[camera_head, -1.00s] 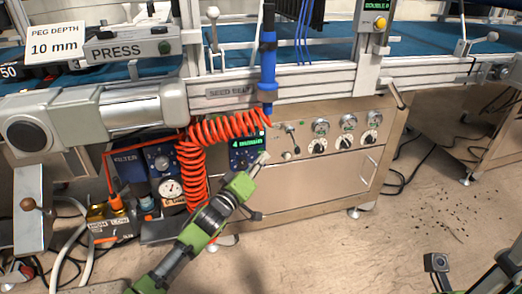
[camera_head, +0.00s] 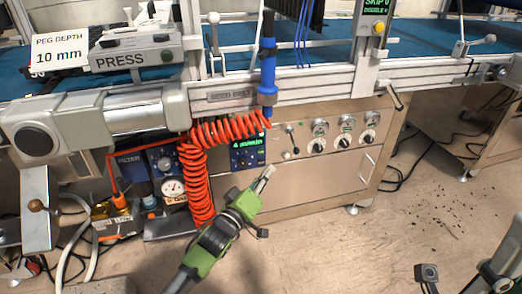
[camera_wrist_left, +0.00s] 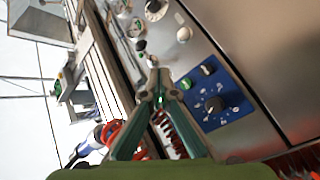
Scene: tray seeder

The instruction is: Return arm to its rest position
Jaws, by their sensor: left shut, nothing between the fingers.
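My left gripper (camera_head: 267,174) shows in the head view in front of the metal cabinet, below the blue display panel. Its green and black arm comes up from the bottom edge. Its fingers are together with nothing between them. In the left wrist view the fingers (camera_wrist_left: 160,82) meet at their tips, with the blue panel (camera_wrist_left: 215,105) to their right. Part of my right arm (camera_head: 500,270) shows at the lower right corner of the head view; its fingers are too cut off to judge.
The steel cabinet (camera_head: 310,178) with knobs stands just behind the left gripper. A coiled red hose (camera_head: 196,180) hangs to its left, near a gauge and filter. The floor (camera_head: 400,230) at right is open, with dark crumbs.

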